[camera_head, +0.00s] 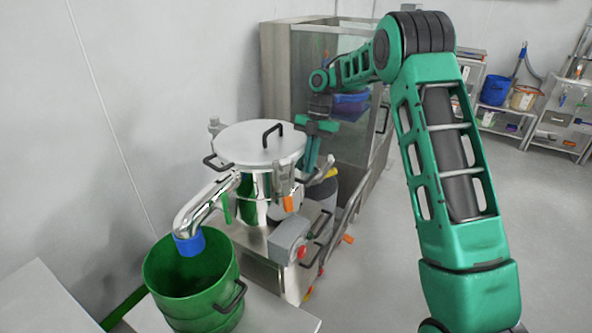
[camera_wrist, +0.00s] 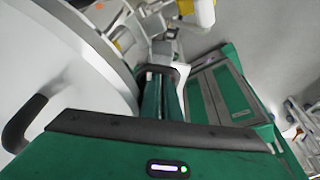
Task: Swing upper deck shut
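A round steel sifter has a flat pale upper deck (camera_head: 262,143) on top with a black loop handle (camera_head: 272,132). The deck looks level and seated over the polished body (camera_head: 250,195); I cannot tell whether a gap remains at its rim. My gripper (camera_head: 309,158) points down at the right edge of the deck, close to a grey bar handle (camera_head: 322,170). In the wrist view the deck's curved rim (camera_wrist: 100,70) fills the left, and my gripper's fingers (camera_wrist: 163,95) are close together beside it. What lies between them is hidden.
A bent steel spout with a blue end (camera_head: 188,243) hangs over a green drum (camera_head: 200,290) at front left. A grey control box (camera_head: 290,240) with a red button is below the sifter. A glass-fronted steel cabinet (camera_head: 345,60) stands behind. Floor is clear at right, before shelves (camera_head: 480,100).

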